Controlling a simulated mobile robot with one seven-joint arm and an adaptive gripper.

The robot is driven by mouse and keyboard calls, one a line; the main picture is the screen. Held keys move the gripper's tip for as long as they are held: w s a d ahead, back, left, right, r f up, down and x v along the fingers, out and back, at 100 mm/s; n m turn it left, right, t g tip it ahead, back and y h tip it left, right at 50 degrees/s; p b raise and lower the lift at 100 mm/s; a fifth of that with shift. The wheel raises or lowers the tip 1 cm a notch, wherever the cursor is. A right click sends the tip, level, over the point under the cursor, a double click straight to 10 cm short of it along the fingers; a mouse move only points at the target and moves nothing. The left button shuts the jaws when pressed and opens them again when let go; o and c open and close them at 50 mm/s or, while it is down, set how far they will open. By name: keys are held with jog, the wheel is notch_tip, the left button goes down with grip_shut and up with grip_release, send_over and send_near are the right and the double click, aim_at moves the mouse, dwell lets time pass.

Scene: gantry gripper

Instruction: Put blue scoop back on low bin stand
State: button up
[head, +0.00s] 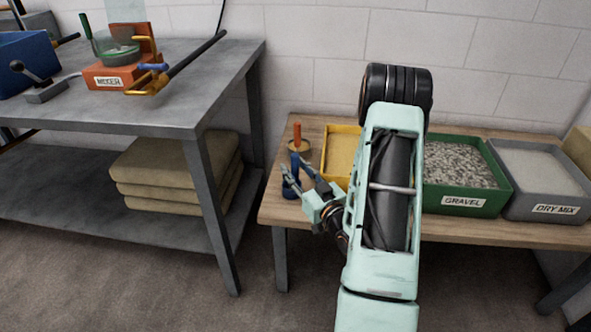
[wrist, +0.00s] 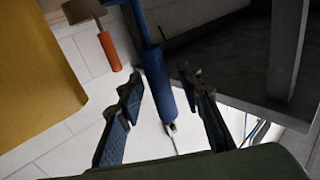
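The blue scoop (head: 293,188) is at the left end of the low wooden bench (head: 335,125), partly hidden behind my gripper in the head view. Its blue handle also shows in the wrist view (wrist: 156,80), running between my two fingers. My gripper (head: 296,172) is open, with a finger on each side of the handle. In the wrist view, gaps show between the handle and both fingers of my gripper (wrist: 163,77). The scoop's lower end is not clear. I cannot tell a separate low bin stand apart from the low bench that carries the bins.
An orange-handled tool (head: 297,133) stands just behind the scoop. A yellow bin (head: 334,129), green gravel bin (head: 465,202) and grey dry mix bin (head: 548,209) line the bench.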

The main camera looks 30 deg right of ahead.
jog(key=shift+r, duration=0.25)
jog(key=s+p, duration=0.1)
jog(key=s, duration=1.1)
jog(key=shift+d+f, duration=0.25)
jog(key=shift+d, duration=0.1)
jog(key=shift+w, duration=0.1)
